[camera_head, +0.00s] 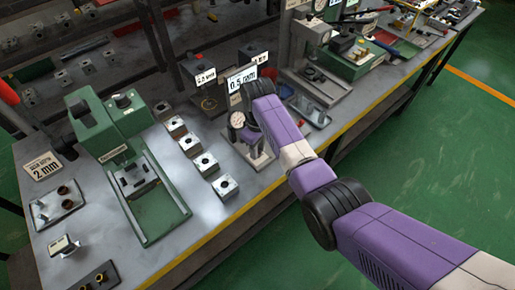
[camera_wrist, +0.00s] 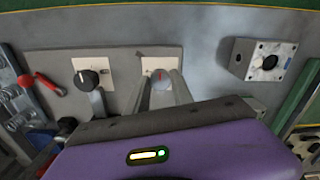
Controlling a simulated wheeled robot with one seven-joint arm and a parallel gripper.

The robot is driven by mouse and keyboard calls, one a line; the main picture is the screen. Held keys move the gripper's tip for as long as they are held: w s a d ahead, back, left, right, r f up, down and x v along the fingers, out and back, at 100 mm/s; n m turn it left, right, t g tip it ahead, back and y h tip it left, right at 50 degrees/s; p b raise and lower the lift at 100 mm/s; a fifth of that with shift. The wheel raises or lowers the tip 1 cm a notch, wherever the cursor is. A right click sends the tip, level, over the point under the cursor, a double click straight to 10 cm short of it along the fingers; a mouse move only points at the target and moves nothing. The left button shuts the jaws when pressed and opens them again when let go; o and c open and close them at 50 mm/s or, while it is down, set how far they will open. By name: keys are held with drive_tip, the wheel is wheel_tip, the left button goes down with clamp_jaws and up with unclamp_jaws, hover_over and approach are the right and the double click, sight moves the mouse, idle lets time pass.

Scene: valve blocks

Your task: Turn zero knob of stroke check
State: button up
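The stroke check fixture, a metal stand with a round dial gauge (camera_head: 238,119), is on the bench in the head view, partly hidden by my arm. In the wrist view its base has two knobs on pale plates. The left one is a black knob (camera_wrist: 88,78). The right one is a grey knob with a red mark (camera_wrist: 160,80). My gripper (camera_wrist: 161,83) has its two grey fingers on either side of the red-marked knob. Whether they press on it is unclear. In the head view my gripper points down at the fixture, its fingertips hidden.
Several square metal blocks (camera_head: 224,187) stand in a row left of the fixture; one block (camera_wrist: 264,60) shows at right in the wrist view. A green press (camera_head: 150,190) stands further left. A red-handled tool (camera_wrist: 47,84) lies left of the knobs. A "0.5 mm" sign (camera_head: 242,78) stands behind.

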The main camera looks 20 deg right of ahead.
clamp_jaws()
drive_tip(key=shift+m, duration=0.4)
drive_tip(key=m+p, duration=0.1)
drive_tip(key=m, duration=0.2)
drive_tip(key=shift+m, duration=0.3)
drive_tip(key=m+p, duration=0.1)
drive_tip(key=m, duration=0.4)
drive_tip(key=shift+m, duration=0.3)
drive_tip(key=o, duration=0.8)
unclamp_jaws()
